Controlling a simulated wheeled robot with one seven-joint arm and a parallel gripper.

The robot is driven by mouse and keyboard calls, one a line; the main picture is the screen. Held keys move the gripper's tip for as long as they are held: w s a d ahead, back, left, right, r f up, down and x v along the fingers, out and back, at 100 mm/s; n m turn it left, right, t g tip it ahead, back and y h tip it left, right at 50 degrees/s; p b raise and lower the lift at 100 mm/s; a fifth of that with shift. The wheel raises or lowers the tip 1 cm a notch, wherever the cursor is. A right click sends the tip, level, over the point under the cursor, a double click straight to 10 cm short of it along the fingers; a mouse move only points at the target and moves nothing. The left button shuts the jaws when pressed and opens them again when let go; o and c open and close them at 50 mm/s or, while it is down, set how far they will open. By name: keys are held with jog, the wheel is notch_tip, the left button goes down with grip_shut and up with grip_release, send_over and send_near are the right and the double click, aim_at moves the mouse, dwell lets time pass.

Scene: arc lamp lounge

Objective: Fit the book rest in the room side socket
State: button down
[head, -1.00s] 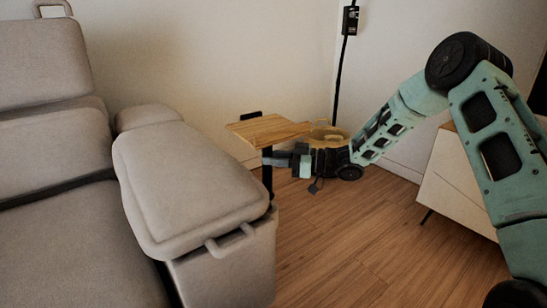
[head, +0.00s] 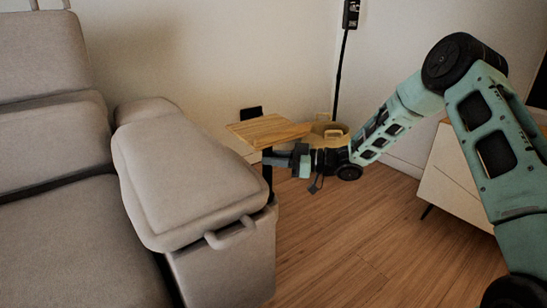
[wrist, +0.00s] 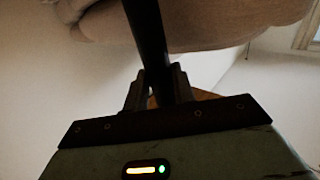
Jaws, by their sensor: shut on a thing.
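The book rest is a flat wooden board (head: 268,131) on a thin black post, with a small black upright plate at its back edge. My gripper (head: 280,160) is shut on the post just under the board. In the wrist view the dark post (wrist: 148,45) runs between the fingers (wrist: 157,88). The rest is upright beside the far right edge of the sofa arm (head: 185,170). The post's lower end is hidden behind that arm, so I cannot tell whether it touches anything. A beige looped fitting (head: 230,233) sits on the arm's front; I cannot make out a socket opening.
A white cabinet (head: 455,185) is at the right. The wooden floor (head: 350,245) between sofa and cabinet is clear.

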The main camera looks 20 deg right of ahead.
jog(key=shift+f+b, duration=0.35)
jog(key=shift+f, duration=0.5)
jog(key=c, duration=1.1)
grip_release()
jog(key=p+v, duration=0.5)
jog(key=v, duration=1.2)
jog(key=shift+d, duration=0.25)
